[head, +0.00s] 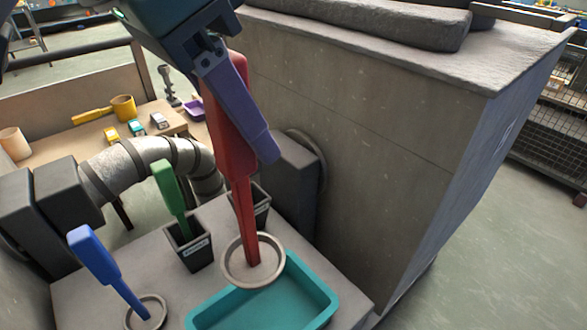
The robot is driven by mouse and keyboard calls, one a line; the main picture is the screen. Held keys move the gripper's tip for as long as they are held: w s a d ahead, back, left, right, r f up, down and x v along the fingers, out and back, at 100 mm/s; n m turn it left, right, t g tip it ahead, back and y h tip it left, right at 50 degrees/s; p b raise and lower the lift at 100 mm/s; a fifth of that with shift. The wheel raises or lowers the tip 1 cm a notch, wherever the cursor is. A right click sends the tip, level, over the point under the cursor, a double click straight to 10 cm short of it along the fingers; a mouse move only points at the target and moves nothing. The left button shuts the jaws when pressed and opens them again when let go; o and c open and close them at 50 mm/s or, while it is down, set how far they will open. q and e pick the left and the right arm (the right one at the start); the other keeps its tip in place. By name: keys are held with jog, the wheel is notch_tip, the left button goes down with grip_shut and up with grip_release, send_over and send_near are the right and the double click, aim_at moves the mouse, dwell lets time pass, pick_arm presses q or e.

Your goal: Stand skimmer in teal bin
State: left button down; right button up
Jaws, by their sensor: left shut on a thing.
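My left gripper (240,115) comes down from the top, shut on a red long-handled tool (243,195), which I take to be the skimmer. The tool is nearly upright, with its lower end inside a pale round ring (227,274). I cannot tell whether this ring is part of the tool or a separate holder. The teal bin (322,292), a shallow rectangular tray, lies just below and right of the ring in the picture; its near part is cut off. The ring overlaps its far left edge in view; contact is unclear. My right gripper is not in view.
A green-handled tool (168,190) stands in a dark bin (196,256); another dark bin (262,212) is partly hidden behind the red tool. A blue-handled tool (93,256) leans in another ring (162,305). A large grey block (390,150) rises close on the right.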

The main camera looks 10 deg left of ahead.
aim_at(256, 243)
pick_arm(q)
notch_tip(256, 243, down, 16)
jog(key=shift+f+b, duration=0.15)
jog(key=shift+b, duration=0.5)
jog(key=shift+f, duration=1.85)
jog(key=shift+b, duration=0.3)
jog(key=shift+f, duration=0.2)
jog(key=c, duration=0.6)
grip_release()
jog(key=shift+o, duration=0.2)
jog(key=shift+r, duration=0.5)
jog(key=p+v, duration=0.2)
jog(key=v, duration=0.9)
jog(key=shift+s+r, duration=0.2)
jog(key=s+d+h, duration=0.1)
jog(key=s+d, duration=0.3)
jog(key=s+a+f+n+y, duration=0.3)
jog(key=s+a+f+n, duration=0.1)
jog(key=s+a, duration=0.5)
jog(key=shift+a+n+y, duration=0.4)
jog(key=shift+a+n, duration=0.1)
jog(key=shift+n, duration=0.3)
